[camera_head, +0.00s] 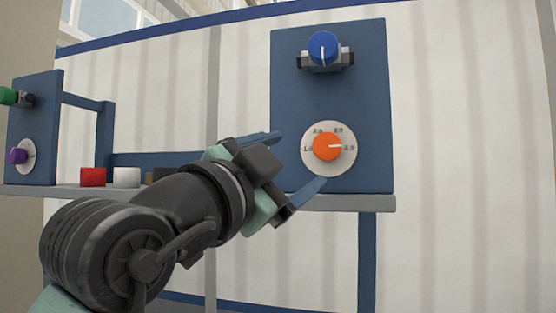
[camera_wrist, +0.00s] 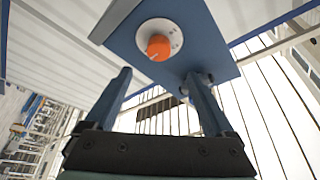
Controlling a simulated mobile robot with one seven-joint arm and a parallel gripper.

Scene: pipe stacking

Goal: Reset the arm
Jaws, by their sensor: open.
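My gripper (camera_head: 300,162) is open and empty. In the head view its two blue fingers stand apart, just left of and in front of the orange knob (camera_head: 327,146). The knob sits on a white dial plate (camera_head: 342,166) on a blue panel (camera_head: 374,100), with its white pointer line toward the right. In the wrist view my gripper (camera_wrist: 160,92) shows both fingers spread. The orange knob (camera_wrist: 158,46) is beyond them, and nothing is between the fingers. My arm reaches in from the lower left of the head view.
A blue knob (camera_head: 323,46) is higher on the same panel. A second panel (camera_head: 44,112) at the left carries green (camera_head: 8,96) and purple (camera_head: 17,156) knobs. Red (camera_head: 93,177) and white (camera_head: 127,177) blocks sit on the grey shelf (camera_head: 350,203). The right side is free.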

